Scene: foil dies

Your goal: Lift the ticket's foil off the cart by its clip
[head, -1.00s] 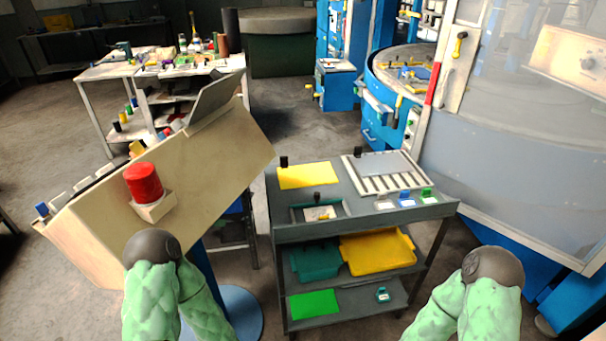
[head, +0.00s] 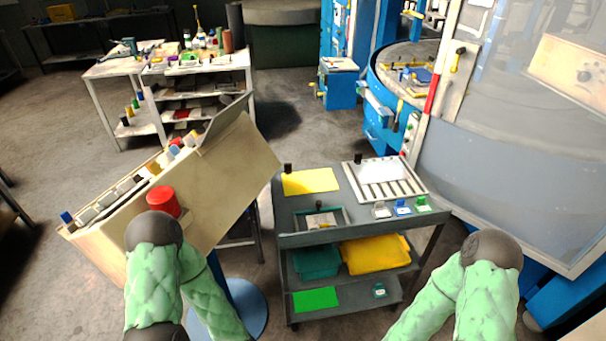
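The grey cart (head: 355,226) stands ahead of me. On its top lie a yellow sheet (head: 310,181) with a black clip (head: 288,168) at its upper left corner, and a slatted rack (head: 401,189) with a pale sheet (head: 382,171) and a black clip (head: 358,158). A small tray (head: 319,218) holds another dark-clipped item. Small white, blue and green tags (head: 403,207) stand at the cart's right front. Which foil the ticket names cannot be read. My green-sleeved arms show at the lower left and lower right; neither gripper is in view.
A tan console (head: 225,181) with a red button (head: 163,202) stands close on the left. A blue machine with a glass guard (head: 510,150) bounds the right. The cart's lower shelves hold a teal bin (head: 316,262), a yellow bin (head: 376,255) and a green sheet (head: 315,299). Floor behind the cart is clear.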

